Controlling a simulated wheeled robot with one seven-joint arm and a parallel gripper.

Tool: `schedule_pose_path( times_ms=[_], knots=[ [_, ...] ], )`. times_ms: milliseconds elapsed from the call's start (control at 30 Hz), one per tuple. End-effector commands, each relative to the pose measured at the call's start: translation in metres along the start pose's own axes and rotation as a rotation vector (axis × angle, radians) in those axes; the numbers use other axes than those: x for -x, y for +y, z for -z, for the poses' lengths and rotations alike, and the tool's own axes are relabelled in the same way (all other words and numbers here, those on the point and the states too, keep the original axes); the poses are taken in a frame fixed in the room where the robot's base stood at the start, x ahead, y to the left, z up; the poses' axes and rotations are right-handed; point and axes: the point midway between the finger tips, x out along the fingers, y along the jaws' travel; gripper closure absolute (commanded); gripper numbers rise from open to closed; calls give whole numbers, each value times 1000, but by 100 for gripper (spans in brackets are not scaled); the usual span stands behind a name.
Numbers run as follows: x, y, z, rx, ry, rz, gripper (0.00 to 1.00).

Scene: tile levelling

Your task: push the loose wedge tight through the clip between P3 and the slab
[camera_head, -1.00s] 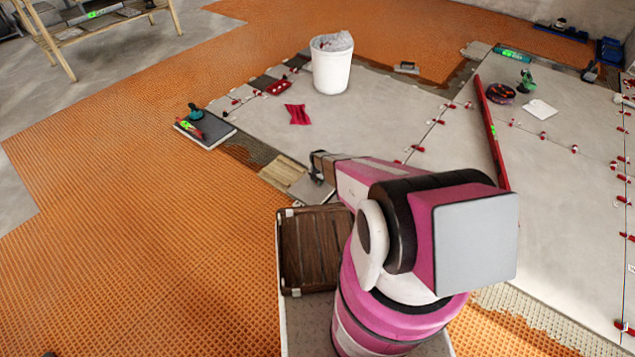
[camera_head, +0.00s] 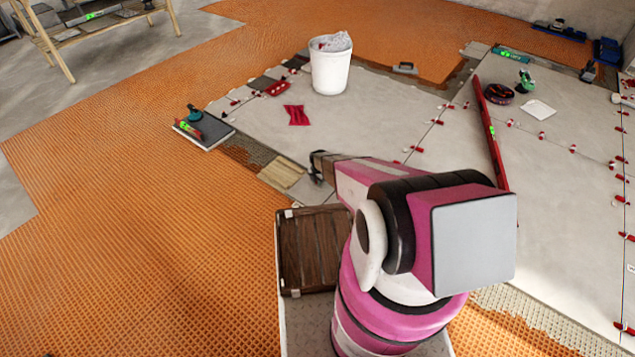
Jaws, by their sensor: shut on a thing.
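My gripper (camera_head: 317,168) is small and dark at the far end of my arm, low over the near left edge of the tiled floor. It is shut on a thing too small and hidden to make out. Red wedges in pale clips sit along the tile joints, such as one wedge (camera_head: 415,149) right of my arm and another (camera_head: 438,122) farther back. I cannot tell which is the loose wedge. No labels can be read, so P3 and the slab cannot be told apart. My arm hides the floor just right of the gripper.
A white bucket (camera_head: 331,72) and a red cloth (camera_head: 297,115) stand on the tiles beyond the gripper. A long red level (camera_head: 491,135) lies to the right. A dark tile with tools (camera_head: 203,133) lies left on the orange mat (camera_head: 120,190). A brown crate (camera_head: 315,250) is beside my arm.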

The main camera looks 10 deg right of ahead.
Motion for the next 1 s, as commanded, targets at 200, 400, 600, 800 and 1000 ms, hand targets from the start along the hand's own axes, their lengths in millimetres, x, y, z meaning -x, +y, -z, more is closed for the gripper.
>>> schedule_pose_path(
  times_ms=[200,400,600,800,1000],
  knots=[
    [1,0,-1,1,-3,-2,97],
    [1,0,-3,1,-4,-2,97],
    [1,1,-6,1,-4,-2,97],
    [1,1,-8,1,-5,-2,97],
    [2,1,-11,1,-5,-2,97]
  ],
)
